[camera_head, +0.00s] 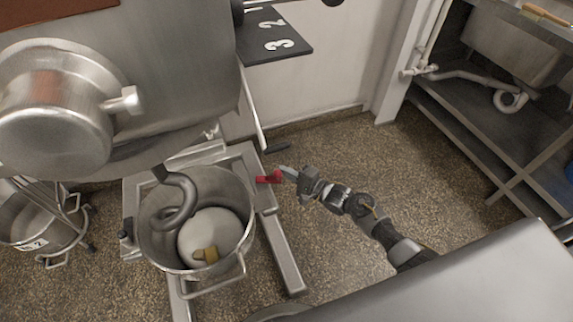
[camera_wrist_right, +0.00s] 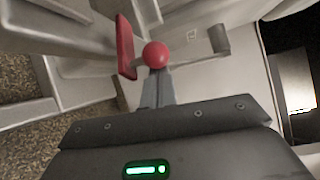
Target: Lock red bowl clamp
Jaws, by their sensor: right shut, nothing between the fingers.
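The red bowl clamp (camera_head: 268,178) sits on the right side of the mixer's bowl support, beside the steel bowl (camera_head: 151,219). In the right wrist view the clamp shows as a flat red piece (camera_wrist_right: 125,48) and a round red knob (camera_wrist_right: 156,55). My right gripper (camera_head: 288,173) is at the clamp's right side. Its fingers (camera_wrist_right: 157,88) are shut with nothing between them, and their tips are right at the knob; I cannot tell whether they touch it. My left gripper is not in view.
The mixer body (camera_head: 180,60) with its dough hook (camera_head: 180,200) stands above the bowl. A second bowl (camera_head: 35,228) with a whisk stands at the left. A steel sink shelf (camera_head: 480,120) is at the right. The speckled floor (camera_head: 340,145) between is clear.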

